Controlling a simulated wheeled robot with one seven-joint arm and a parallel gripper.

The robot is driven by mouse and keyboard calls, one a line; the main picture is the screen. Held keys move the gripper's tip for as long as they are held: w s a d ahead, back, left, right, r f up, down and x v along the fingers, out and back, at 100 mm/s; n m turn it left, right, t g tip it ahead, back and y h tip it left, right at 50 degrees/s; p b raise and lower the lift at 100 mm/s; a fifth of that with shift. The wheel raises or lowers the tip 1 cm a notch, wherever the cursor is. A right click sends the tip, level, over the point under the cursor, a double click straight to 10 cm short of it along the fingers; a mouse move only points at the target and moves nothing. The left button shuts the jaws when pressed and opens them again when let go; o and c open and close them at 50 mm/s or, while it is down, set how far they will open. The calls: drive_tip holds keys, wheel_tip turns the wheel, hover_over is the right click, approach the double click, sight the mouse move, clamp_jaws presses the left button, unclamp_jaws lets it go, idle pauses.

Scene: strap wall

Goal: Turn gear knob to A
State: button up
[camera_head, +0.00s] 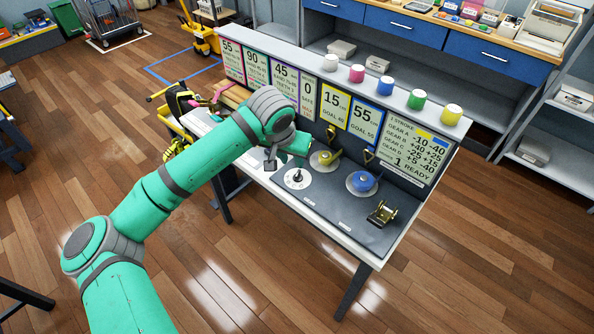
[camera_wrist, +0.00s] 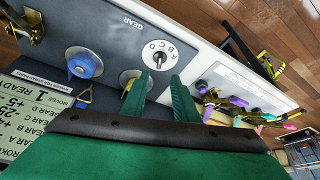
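The gear knob (camera_head: 297,177) is a black pointer knob on a round white dial on the dark bench panel. In the wrist view the knob (camera_wrist: 160,59) stands on its dial, lettered A, B, C, D along one edge under the word GEAR. Which letter its pointer marks is too small to tell. My gripper (camera_wrist: 158,84) is open, its two green fingers apart with nothing between them. The knob shows beyond the fingertips, not touched. In the head view my wrist hangs over the bench just behind the dial, and the fingers are hard to make out.
A yellow knob (camera_head: 326,158) and a blue knob (camera_head: 363,182) sit right of the dial, with a brass clamp (camera_head: 382,213) farther right. The yellow one is close beside a finger in the wrist view. Sign boards (camera_head: 404,140) stand behind. Coloured straps (camera_wrist: 238,102) hang nearby.

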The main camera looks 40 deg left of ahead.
sight(298, 173)
drive_tip(key=x, duration=1)
drive_tip(key=shift+w+f, duration=0.1)
drive_tip(key=shift+w, duration=0.1)
drive_tip(key=shift+s, duration=0.15)
clamp_jaws()
